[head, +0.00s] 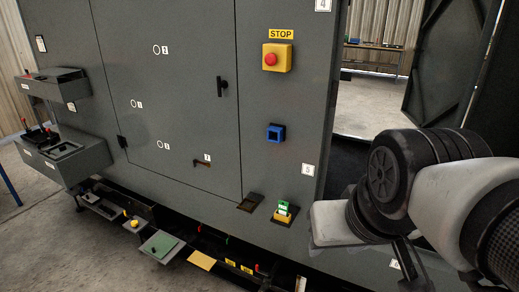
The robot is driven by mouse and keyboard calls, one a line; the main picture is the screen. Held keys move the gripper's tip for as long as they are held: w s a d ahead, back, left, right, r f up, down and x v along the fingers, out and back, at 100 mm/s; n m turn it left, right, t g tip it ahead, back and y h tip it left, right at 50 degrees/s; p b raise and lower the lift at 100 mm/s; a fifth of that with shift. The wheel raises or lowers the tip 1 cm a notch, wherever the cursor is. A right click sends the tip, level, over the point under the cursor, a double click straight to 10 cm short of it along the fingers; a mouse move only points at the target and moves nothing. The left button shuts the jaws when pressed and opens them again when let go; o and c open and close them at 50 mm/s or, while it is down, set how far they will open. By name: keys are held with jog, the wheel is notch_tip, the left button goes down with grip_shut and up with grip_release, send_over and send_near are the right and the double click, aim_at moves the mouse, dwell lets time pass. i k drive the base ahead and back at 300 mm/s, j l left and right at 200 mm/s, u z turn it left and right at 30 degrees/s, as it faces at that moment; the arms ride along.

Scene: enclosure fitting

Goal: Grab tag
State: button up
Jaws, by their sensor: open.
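I cannot tell for sure which thing is the tag. A flat yellow piece (201,260) lies low in front of the grey cabinet (190,120), near the rail at its foot. A small white upright card (301,284) shows at the bottom edge, partly cut off. My arm comes in from the right, in front of the cabinet's right edge. I cannot make out my gripper's fingers, and nothing is seen held.
A yellow box with a red STOP button (270,59), a blue square socket (275,133) and a green-and-yellow switch (284,212) are on the cabinet. Grey bins (63,158) stick out at left. A green plate (160,244) lies low. Open floor (365,105) shows through the doorway.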

aim_at(283, 206)
jog(key=i+j+z, duration=0.2)
jog(key=i, duration=0.35)
jog(key=i+j+z, duration=0.2)
jog(key=i+j, duration=0.3)
jog(key=i, duration=0.05)
